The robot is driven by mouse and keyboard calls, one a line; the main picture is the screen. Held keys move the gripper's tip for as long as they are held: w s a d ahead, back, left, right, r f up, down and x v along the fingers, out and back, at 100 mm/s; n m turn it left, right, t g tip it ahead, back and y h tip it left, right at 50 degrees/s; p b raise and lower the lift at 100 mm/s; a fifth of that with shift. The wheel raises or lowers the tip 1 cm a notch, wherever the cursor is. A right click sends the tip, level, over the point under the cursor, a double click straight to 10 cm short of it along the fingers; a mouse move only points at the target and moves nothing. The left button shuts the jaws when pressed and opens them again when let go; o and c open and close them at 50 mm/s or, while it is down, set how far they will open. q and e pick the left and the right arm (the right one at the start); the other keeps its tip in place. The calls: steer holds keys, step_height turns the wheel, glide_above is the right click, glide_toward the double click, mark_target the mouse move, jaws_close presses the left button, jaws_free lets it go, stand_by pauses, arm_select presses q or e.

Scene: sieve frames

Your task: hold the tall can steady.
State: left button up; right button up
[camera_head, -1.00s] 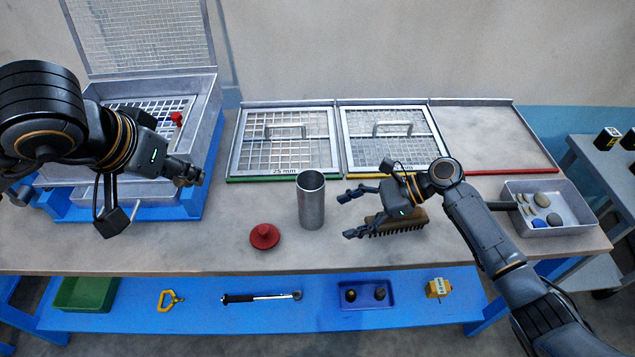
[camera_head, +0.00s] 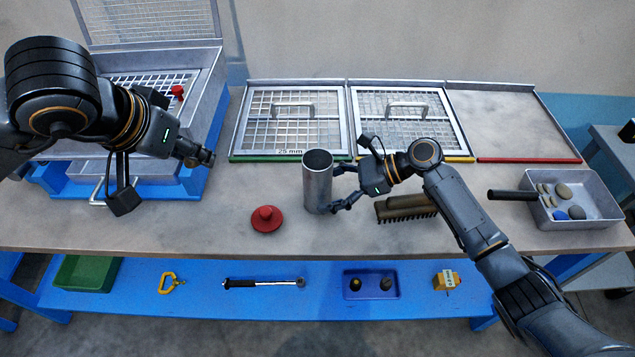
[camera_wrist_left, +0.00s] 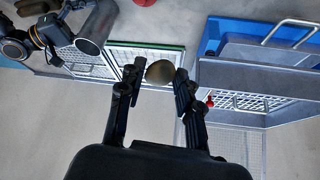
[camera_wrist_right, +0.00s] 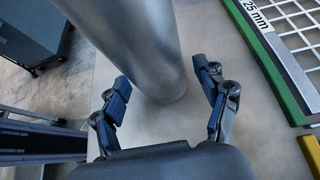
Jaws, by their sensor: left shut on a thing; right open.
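The tall can (camera_head: 318,188) is a grey metal cylinder standing upright on the bench, open at the top. My right gripper (camera_head: 336,188) is open, its fingers reaching to the can from the right. In the right wrist view the can (camera_wrist_right: 140,45) stands between the open fingers (camera_wrist_right: 162,75); I cannot tell whether they touch it. My left gripper (camera_head: 210,158) is raised at the left, away from the can. In the left wrist view it (camera_wrist_left: 158,82) is shut on a rounded brownish stone (camera_wrist_left: 160,71). The can also shows there (camera_wrist_left: 97,28).
A red knobbed lid (camera_head: 266,219) lies left of the can. A brush (camera_head: 406,208) lies close right of it. Sieve frames (camera_head: 290,125) lie behind. A grey tray of stones (camera_head: 600,205) stands at the right, and a sieve box (camera_head: 205,110) at the left.

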arm_select(q)
steer(key=shift+s+r, duration=0.15)
steer(key=shift+r, duration=0.05)
arm_select(e)
steer(key=shift+s+a+f, duration=0.15)
steer(key=shift+a, duration=0.4)
steer(key=shift+a+f, duration=0.1)
steer(key=shift+f, duration=0.05)
steer(key=c, duration=0.8)
steer(key=shift+o, duration=0.2)
jaws_close()
